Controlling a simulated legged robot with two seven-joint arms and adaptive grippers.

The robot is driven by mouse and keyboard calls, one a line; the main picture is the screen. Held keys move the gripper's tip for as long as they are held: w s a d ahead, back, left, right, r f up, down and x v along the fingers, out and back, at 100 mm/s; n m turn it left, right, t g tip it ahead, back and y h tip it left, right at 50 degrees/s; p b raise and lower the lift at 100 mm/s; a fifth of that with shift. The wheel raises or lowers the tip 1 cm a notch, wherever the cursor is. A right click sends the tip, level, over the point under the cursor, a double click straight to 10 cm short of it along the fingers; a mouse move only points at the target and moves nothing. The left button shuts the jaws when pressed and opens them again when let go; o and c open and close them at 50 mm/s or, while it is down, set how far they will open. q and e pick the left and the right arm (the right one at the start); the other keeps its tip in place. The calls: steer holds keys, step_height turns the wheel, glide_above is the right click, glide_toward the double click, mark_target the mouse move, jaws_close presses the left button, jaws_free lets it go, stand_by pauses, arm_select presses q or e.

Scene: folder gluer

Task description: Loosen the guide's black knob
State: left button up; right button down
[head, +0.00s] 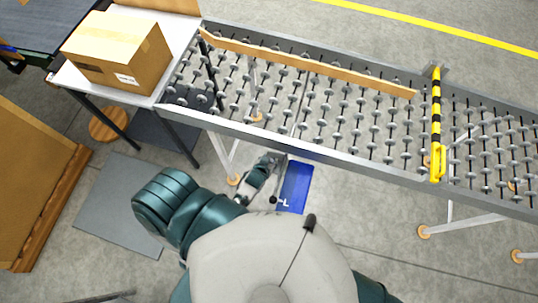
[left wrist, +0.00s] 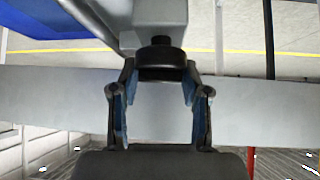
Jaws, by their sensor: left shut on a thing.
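The black knob (left wrist: 160,64) sits on a short dark stem below a grey block (left wrist: 155,22) in the left wrist view. My left gripper (left wrist: 160,80) has one finger on each side of the knob and is shut on it. In the head view my left gripper (head: 270,163) is at the near side of the roller conveyor, below its grey side rail; the knob cannot be made out there. A long wooden guide bar (head: 310,66) lies along the far side of the rollers. My right gripper is not in view.
The roller conveyor (head: 330,152) spans the view, with a yellow-black striped bar (head: 436,110) across it. A cardboard box (head: 118,50) stands on the table at its left end. A blue panel (head: 296,185) is just right of my left gripper. Grey floor lies in front.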

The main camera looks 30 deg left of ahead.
arm_select(q)
steer(key=shift+s+d+f, duration=0.1)
steer(key=shift+s+f, duration=0.25)
steer(key=shift+f, duration=0.05)
steer(key=o, duration=1.1)
steer(key=shift+r, duration=0.1)
steer(key=shift+o, duration=0.2)
steer(key=shift+w+r, duration=0.1)
steer(key=shift+r, duration=0.15)
steer(key=v, duration=1.1)
steer(key=shift+s+d+r, duration=0.2)
steer(key=shift+s, duration=0.15)
